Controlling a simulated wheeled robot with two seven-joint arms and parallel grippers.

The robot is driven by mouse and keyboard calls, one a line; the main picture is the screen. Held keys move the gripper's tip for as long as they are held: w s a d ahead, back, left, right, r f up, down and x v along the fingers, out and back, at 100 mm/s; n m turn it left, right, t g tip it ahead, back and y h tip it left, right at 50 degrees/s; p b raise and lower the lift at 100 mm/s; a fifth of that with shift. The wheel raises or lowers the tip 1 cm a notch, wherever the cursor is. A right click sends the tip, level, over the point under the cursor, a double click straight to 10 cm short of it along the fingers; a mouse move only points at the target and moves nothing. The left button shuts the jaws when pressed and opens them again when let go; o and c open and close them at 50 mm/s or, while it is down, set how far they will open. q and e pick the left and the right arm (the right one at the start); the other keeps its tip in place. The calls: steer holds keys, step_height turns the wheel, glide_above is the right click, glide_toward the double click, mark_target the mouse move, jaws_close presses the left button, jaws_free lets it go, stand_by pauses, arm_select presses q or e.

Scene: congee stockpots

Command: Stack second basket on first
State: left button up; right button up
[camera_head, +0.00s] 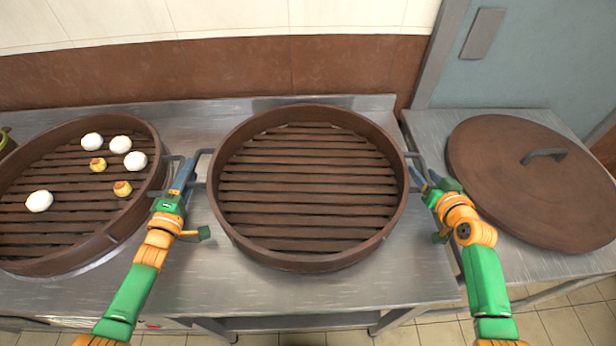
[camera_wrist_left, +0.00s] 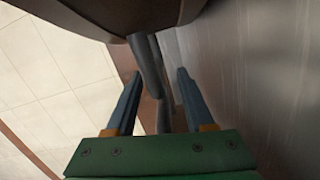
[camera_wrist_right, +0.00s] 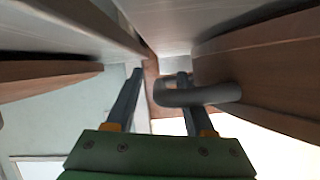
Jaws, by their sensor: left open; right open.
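An empty round brown slatted basket (camera_head: 310,262) sits on the steel counter in the middle, with a grey handle on each side. A second round basket (camera_head: 75,262), holding several white and yellow buns, stands to its left. My left gripper (camera_head: 186,172) is open at the middle basket's left handle; grey handle bars (camera_wrist_left: 146,66) show between its fingers in the left wrist view. My right gripper (camera_head: 424,180) is open at the right handle; in the right wrist view that handle (camera_wrist_right: 205,93) reaches between the fingers. Contact cannot be told.
A large round brown lid (camera_head: 500,205) with a grey handle lies on a separate steel table (camera_head: 425,130) at the right. A tiled wall (camera_head: 240,65) stands close behind. Bare steel counter (camera_head: 300,288) shows in front of the middle basket.

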arm_select(q)
steer(key=shift+w+d, duration=0.1)
steer(key=shift+w, duration=0.45)
arm_select(e)
steer(key=shift+x, duration=0.85)
arm_select(q)
steer(key=c, duration=0.8)
arm_select(e)
steer(key=c, duration=0.8)
arm_select(q)
jaws_close()
arm_select(e)
jaws_close()
arm_select(q)
steer(key=shift+s, duration=0.1)
arm_select(e)
steer(key=shift+s, duration=0.1)
